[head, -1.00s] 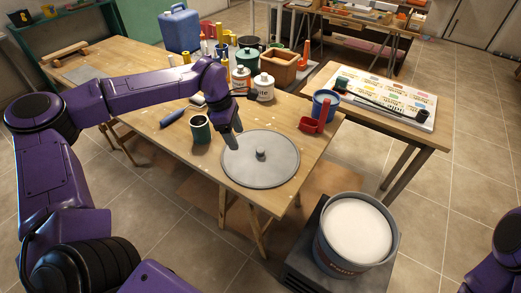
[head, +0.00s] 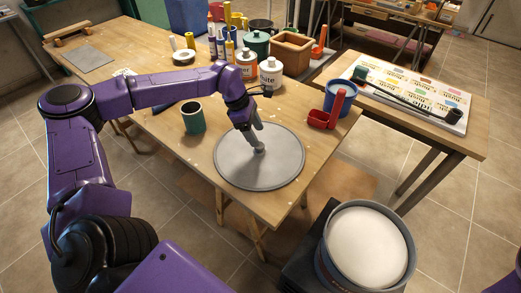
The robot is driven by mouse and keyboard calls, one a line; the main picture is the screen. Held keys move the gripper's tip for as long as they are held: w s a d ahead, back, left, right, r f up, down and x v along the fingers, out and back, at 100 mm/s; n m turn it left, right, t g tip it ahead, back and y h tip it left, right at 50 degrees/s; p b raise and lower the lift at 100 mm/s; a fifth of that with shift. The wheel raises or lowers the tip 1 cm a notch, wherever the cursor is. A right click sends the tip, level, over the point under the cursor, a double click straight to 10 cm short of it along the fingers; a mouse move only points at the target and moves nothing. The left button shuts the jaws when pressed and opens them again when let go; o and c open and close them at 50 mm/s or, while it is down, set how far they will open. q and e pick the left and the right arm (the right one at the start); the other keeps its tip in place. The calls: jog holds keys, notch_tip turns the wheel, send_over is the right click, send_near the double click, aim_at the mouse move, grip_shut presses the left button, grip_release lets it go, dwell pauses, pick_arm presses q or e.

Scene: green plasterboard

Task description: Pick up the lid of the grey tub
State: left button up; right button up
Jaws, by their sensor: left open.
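The round grey lid (head: 280,172) lies flat on the wooden table near its front corner. Its central knob (head: 260,150) is partly hidden by my left gripper (head: 258,146). My left gripper points down with its fingertips at the knob; it is open, and whether the fingers touch the knob I cannot tell. The grey tub (head: 345,268), full of white material, stands uncovered at the lower right, below the table's height.
A dark green cup (head: 193,117) stands left of the lid. White bottles (head: 271,75), a terracotta box (head: 292,53), a blue pot (head: 343,100) and a red scoop (head: 325,118) stand behind it. A side table (head: 455,150) with a colour chart is at right.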

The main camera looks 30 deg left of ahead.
aim_at(259, 149)
pick_arm(q)
jog(key=f+p, duration=0.1)
jog(key=f, duration=0.1)
jog(key=d+f, duration=0.1)
jog(key=f, duration=0.1)
jog(key=shift+s+f+p, duration=0.1)
jog(key=shift+f+p, duration=0.05)
jog(key=shift+p, duration=0.2)
jog(key=shift+w+d+f, duration=0.1)
jog(key=shift+w+f, duration=0.1)
jog(key=shift+f, duration=0.2)
jog(key=shift+s, duration=0.1)
jog(key=c, duration=1.2)
jog(key=shift+r, duration=0.1)
